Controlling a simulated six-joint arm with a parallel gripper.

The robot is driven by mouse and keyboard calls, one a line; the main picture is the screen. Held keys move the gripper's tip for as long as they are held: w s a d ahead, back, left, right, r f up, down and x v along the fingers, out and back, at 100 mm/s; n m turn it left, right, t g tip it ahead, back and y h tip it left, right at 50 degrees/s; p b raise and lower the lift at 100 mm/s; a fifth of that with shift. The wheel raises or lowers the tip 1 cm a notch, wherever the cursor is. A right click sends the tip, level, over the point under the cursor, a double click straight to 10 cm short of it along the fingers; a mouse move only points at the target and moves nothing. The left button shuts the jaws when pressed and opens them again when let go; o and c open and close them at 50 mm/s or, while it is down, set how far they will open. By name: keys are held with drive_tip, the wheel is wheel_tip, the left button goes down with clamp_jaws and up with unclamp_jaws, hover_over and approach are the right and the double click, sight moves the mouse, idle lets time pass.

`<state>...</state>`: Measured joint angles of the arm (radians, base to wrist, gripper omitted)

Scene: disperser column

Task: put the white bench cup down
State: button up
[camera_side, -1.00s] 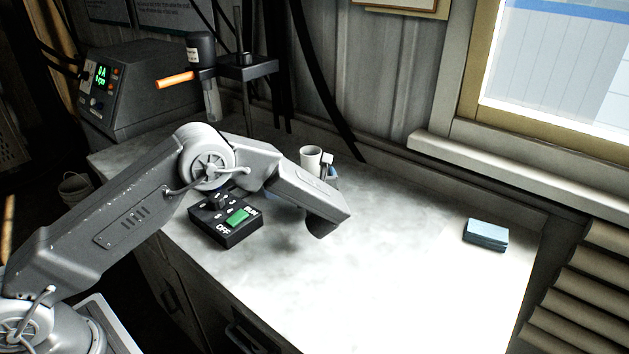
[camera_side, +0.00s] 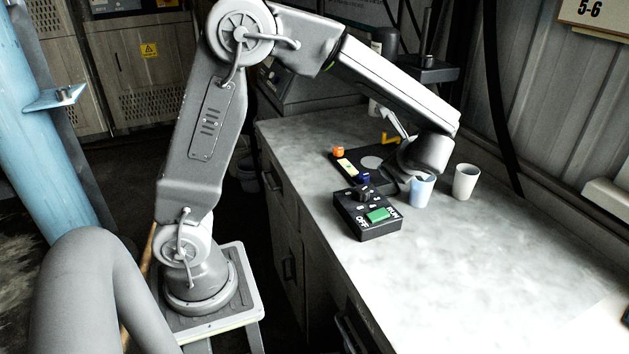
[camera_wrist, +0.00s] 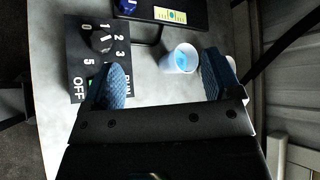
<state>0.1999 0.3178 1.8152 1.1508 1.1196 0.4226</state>
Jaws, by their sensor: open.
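Two pale cups stand on the bench, beside each other and a little apart. The nearer one (camera_side: 422,191) looks bluish in the side view, right beside my gripper (camera_side: 408,180). In the wrist view a white cup (camera_wrist: 180,60) with blue contents sits between and just beyond the tips of my open gripper (camera_wrist: 163,82), touching neither finger as far as I see. The other, whiter cup (camera_side: 465,182) stands to its right. In the wrist view a pale edge behind the right finger may be that cup, mostly hidden. My fingers hold nothing.
A black control box (camera_side: 367,215) with a dial and green switch lies left of the cups. A dark base plate (camera_side: 372,163) with small orange and blue items lies behind. The bench (camera_side: 480,260) is clear toward the front and right.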

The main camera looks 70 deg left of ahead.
drive_tip(key=s+d+r+n+h, duration=0.1)
drive_tip(key=s+d+n+h, duration=0.1)
drive_tip(key=s, duration=0.5)
drive_tip(key=s+d+r+n+h, duration=0.2)
drive_tip(key=s+d+n+h, duration=0.1)
drive_tip(key=s+n+h, duration=0.2)
drive_tip(key=s+d+r+n+t+h, duration=0.1)
drive_tip(key=s+d+r+n+h, duration=0.1)
drive_tip(key=s+n, duration=0.5)
drive_tip(key=s+d+h, duration=0.1)
drive_tip(key=s, duration=0.3)
drive_tip(key=shift+d+r, duration=0.2)
drive_tip(key=shift+d, duration=0.05)
